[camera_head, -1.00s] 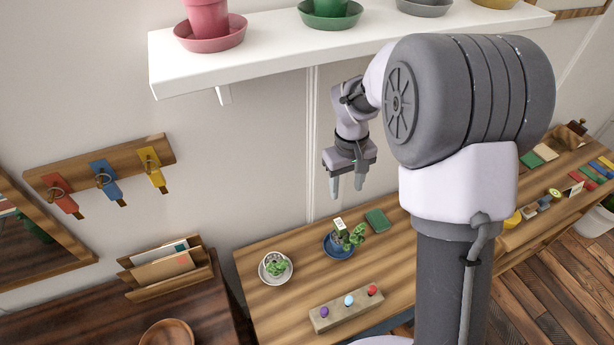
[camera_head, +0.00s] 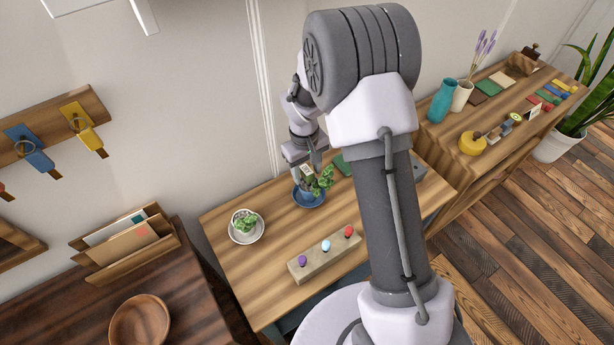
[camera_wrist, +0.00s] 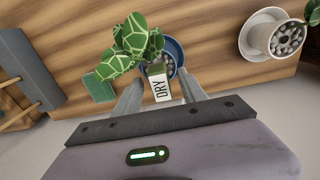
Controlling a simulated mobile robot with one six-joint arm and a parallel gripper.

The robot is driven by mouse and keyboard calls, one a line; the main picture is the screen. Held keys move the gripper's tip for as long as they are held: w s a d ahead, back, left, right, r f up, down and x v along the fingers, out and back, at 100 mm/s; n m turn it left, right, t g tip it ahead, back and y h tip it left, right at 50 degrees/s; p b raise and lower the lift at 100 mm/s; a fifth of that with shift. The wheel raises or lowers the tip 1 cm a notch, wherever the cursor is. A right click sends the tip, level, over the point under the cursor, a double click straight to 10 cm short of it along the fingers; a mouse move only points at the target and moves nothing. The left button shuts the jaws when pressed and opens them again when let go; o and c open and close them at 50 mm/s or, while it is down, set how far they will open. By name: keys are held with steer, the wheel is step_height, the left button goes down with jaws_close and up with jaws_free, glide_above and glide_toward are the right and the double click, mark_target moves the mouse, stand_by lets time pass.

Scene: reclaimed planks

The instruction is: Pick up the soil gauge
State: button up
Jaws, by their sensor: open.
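The soil gauge (camera_wrist: 161,86) is a small pale tag with a dark band and the word DRY. It stands in the grey pebbles of a blue pot with a blue saucer (camera_wrist: 178,52), beside a patterned green plant (camera_wrist: 132,42). In the head view the gauge (camera_head: 306,170) shows small at the plant, near my fingers. My gripper (camera_wrist: 159,80) is open, one finger on each side of the gauge in the wrist view. I cannot tell whether either finger touches it. The gauge's lower end is hidden in the pot.
A second potted plant in a white pot (camera_head: 245,238) stands left on the wooden table (camera_head: 275,215). A block with three coloured knobs (camera_head: 325,258) lies in front. A green book (camera_head: 342,165) is behind, partly hidden by my arm. A letter rack (camera_head: 125,240) stands further left.

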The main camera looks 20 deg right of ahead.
steer(key=shift+r, duration=0.1)
jaws_close()
step_height(320, 180, up, 10)
steer(key=p, duration=0.4)
steer(key=shift+r, duration=0.1)
step_height(320, 180, up, 6)
steer(key=p, duration=0.4)
steer(key=shift+p, duration=0.4)
